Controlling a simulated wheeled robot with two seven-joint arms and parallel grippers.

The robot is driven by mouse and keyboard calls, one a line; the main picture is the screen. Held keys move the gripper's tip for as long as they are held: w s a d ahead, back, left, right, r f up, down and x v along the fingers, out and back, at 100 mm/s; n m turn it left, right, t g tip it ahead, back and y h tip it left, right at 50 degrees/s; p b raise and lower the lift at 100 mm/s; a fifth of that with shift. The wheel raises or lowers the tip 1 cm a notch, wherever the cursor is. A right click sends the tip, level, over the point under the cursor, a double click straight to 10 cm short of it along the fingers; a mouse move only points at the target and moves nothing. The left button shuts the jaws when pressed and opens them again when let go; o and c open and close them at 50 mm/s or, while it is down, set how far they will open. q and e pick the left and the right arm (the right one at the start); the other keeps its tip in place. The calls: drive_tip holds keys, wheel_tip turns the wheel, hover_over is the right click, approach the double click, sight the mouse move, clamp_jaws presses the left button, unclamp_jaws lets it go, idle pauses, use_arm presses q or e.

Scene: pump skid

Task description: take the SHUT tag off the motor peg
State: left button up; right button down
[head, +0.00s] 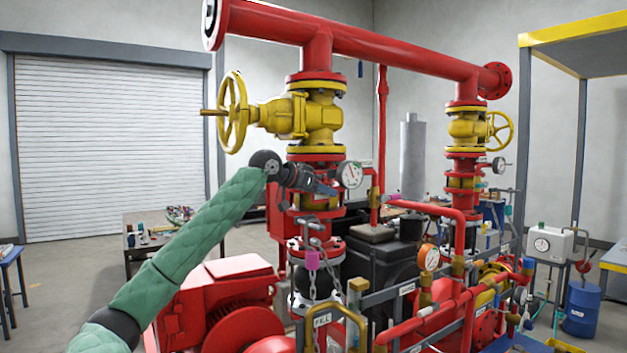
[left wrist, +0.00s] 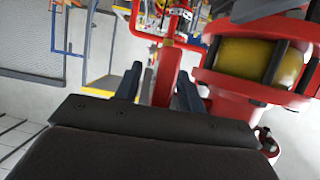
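I cannot make out a SHUT tag or the motor peg for sure in either view. My left gripper (head: 326,189) is in front of the red pipe column below the large yellow valve (head: 312,118), close to a round white gauge (head: 350,174). In the left wrist view the two fingers of my left gripper (left wrist: 158,86) stand apart with nothing held between them. A red bar shows behind the gap. A small pink item (head: 312,260) hangs by a chain on the column below the gripper; I cannot read it. My right gripper is not in view.
A red motor-like housing (head: 215,290) stands low in front of the column. A workbench (head: 135,228) stands behind left. Open floor lies at the left.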

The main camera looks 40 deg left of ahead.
use_arm(q)
drive_tip(key=shift+w+d+f, duration=0.15)
drive_tip(key=shift+w, duration=0.2)
drive_tip(key=shift+s, duration=0.1)
clamp_jaws()
drive_tip(key=c, duration=0.7)
unclamp_jaws()
drive_tip(key=shift+c, duration=0.2)
clamp_jaws()
drive_tip(key=shift+r, duration=0.5)
drive_tip(key=shift+d, duration=0.1)
